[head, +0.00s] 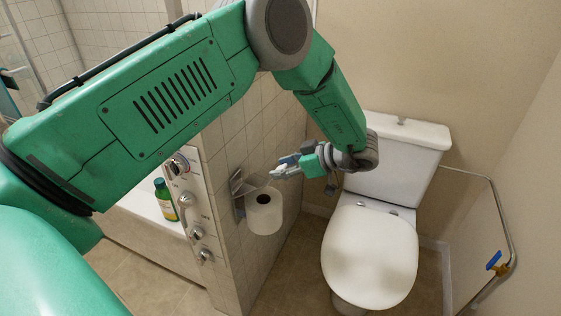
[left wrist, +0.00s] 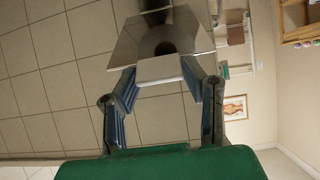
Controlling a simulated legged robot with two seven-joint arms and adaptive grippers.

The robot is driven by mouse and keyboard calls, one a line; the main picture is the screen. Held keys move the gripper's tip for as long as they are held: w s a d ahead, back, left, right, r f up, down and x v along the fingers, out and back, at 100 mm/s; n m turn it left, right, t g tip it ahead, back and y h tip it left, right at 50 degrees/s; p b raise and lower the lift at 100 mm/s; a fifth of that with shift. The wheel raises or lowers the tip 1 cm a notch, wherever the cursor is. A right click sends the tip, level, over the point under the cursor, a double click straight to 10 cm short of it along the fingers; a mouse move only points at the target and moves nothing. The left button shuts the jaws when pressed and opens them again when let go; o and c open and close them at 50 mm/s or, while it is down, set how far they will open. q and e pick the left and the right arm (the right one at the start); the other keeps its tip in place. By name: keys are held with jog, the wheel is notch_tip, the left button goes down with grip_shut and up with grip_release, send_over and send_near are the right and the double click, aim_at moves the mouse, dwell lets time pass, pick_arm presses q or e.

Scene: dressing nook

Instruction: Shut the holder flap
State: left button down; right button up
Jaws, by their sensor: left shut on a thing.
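The toilet paper holder (head: 239,197) is on the tiled side wall, left of the toilet, with a white roll (head: 264,213) hanging in it. Its shiny metal flap (left wrist: 160,36) stands out above the roll, tilted rather than flat against it. My left gripper (head: 279,172) is just above and right of the roll. In the left wrist view my left gripper (left wrist: 160,78) has its fingers on both sides of the flap's pale front edge, shut on it. The roll is mostly hidden by the flap there. My right gripper is in neither view.
A white toilet (head: 370,250) with its lid down stands right of the holder. A control panel with knobs (head: 187,199) and a green bottle (head: 165,200) are to the left by the tub. A metal pipe with a blue valve (head: 494,260) is at right.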

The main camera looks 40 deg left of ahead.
pick_arm(q)
jog(key=d+f+b, duration=0.1)
jog(key=f+b, duration=0.1)
jog(key=f, duration=0.1)
jog(key=d+f+b, duration=0.2)
jog(key=f, duration=0.2)
jog(key=w+d+f+b, duration=0.1)
jog(key=f, duration=0.3)
jog(key=shift+d+b, duration=0.15)
jog(key=shift+b, duration=0.25)
jog(key=shift+f+y+b, duration=0.4)
jog(key=shift+f, duration=0.05)
jog(key=shift+d+f+y, duration=0.15)
jog(key=shift+f+y, duration=0.05)
jog(key=shift+y, duration=0.1)
